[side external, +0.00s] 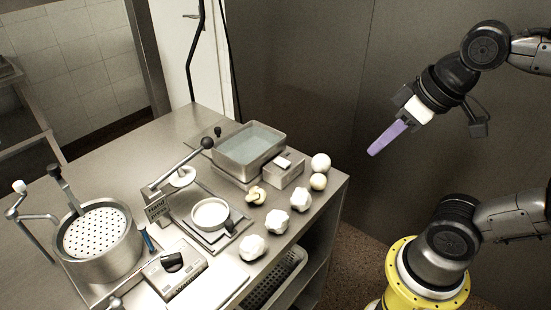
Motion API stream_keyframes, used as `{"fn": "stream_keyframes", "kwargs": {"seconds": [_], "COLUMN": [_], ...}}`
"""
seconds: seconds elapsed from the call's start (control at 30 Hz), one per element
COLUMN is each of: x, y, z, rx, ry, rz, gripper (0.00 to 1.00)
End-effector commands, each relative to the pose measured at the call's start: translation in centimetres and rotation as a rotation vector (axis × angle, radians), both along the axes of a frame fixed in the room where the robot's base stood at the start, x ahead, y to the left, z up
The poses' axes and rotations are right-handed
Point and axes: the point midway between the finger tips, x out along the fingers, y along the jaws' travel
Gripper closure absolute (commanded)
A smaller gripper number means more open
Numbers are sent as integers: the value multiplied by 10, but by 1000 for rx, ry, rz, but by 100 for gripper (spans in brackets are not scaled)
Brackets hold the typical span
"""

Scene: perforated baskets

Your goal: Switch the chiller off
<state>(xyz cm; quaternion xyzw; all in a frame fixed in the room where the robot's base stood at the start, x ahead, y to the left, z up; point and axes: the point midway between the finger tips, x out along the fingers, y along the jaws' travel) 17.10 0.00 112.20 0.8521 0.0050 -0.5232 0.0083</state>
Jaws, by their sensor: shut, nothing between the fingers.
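A metal basin of pale liquid (262,137), which looks like the chiller, stands at the back right of the steel table. A small grey box (287,177) with a white switch (283,162) on top adjoins its front right side. I cannot tell the switch's position from this view. My gripper (372,152) has long purple fingers. It is shut and empty, held in the air to the right of the basin and clear of the table, pointing down and left.
A hand press (157,208) with a long lever (185,164) stands left of the basin. White lumps (277,221) and balls (320,162) lie along the right edge. A perforated pot (99,239) and a box with a black knob (172,262) are at front left.

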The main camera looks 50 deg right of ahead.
Motion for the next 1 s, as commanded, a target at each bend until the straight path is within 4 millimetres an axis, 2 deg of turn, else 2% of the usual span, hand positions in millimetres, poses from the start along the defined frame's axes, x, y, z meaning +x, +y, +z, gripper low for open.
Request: {"fn": "stream_keyframes", "kwargs": {"seconds": [0.1,0.2,0.47,0.73,0.9,1.0], "x": [27,50,115,186,225,242], "y": [-1,-2,-7,-15,-21,-24], "z": [28,44,64,54,32,17], "rx": [-4,-7,-10,-7,-4,-1], "ry": [41,81,188,302,369,400], "rz": [4,6,5,0,-6,-12], "gripper": [100,100,100,100,100,100]}}
